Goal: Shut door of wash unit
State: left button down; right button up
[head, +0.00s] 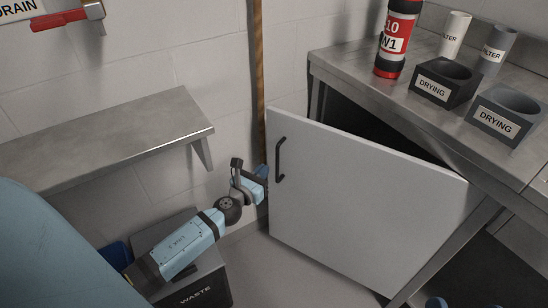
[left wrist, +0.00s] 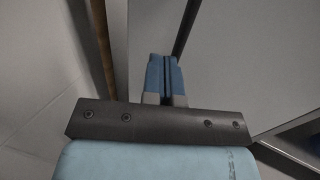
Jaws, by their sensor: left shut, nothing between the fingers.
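The white door (head: 365,205) of the wash unit stands partly open under the steel counter, with a dark gap above its top edge. Its black bar handle (head: 279,160) is near the left edge of the door. My left gripper (head: 264,172) is shut and empty beside the door's left edge, close to the handle; I cannot tell whether it touches. In the left wrist view, the shut blue fingers (left wrist: 163,75) show in front of a pale panel (left wrist: 245,60), seemingly the door, beside a dark bar. My right gripper is not clearly seen.
The steel counter (head: 345,66) holds a red and black bottle (head: 397,40), two filter cylinders and two drying holders (head: 505,120). A steel shelf (head: 110,145) is on the left wall. A waste bin (head: 205,285) stands below my left arm. A wooden pole (head: 258,70) stands behind the gripper.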

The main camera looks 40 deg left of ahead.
aim_at(274, 159)
pick_arm(q)
jog(key=w, duration=0.5)
jog(key=shift+w+a, duration=0.2)
jog(key=shift+w, duration=0.55)
pick_arm(e)
jog(key=shift+w+a+r, duration=0.1)
jog(key=shift+r, duration=0.2)
